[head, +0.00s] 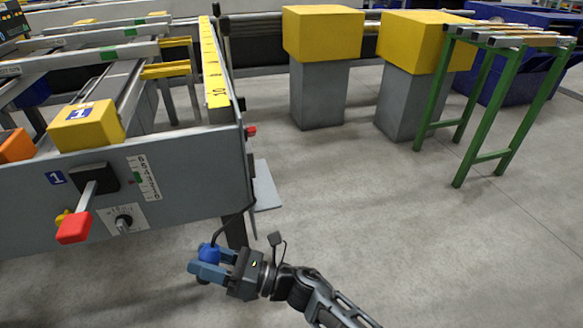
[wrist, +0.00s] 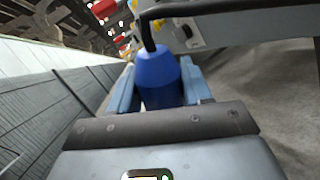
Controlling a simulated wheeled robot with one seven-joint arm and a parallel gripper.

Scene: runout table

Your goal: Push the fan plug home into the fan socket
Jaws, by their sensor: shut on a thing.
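The blue fan plug (head: 208,253) is between the blue fingers of my gripper (head: 206,268), below and in front of the grey table's right end. In the wrist view the plug (wrist: 157,75) fills the space between the fingers, with its black cable leaving its top. My gripper (wrist: 155,92) is shut on the plug and holds it above the floor. The cable curves up toward the table end. The plug's mating face is hidden. I cannot make out the fan socket for certain in either view.
The grey table front (head: 100,195) carries a red-handled lever (head: 74,227), a rotary knob (head: 123,223) and a yellow knob (head: 62,217). A yellow block (head: 86,127) sits on top. Grey pedestals with yellow tops and a green-legged stand (head: 488,105) are behind. Floor at right is clear.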

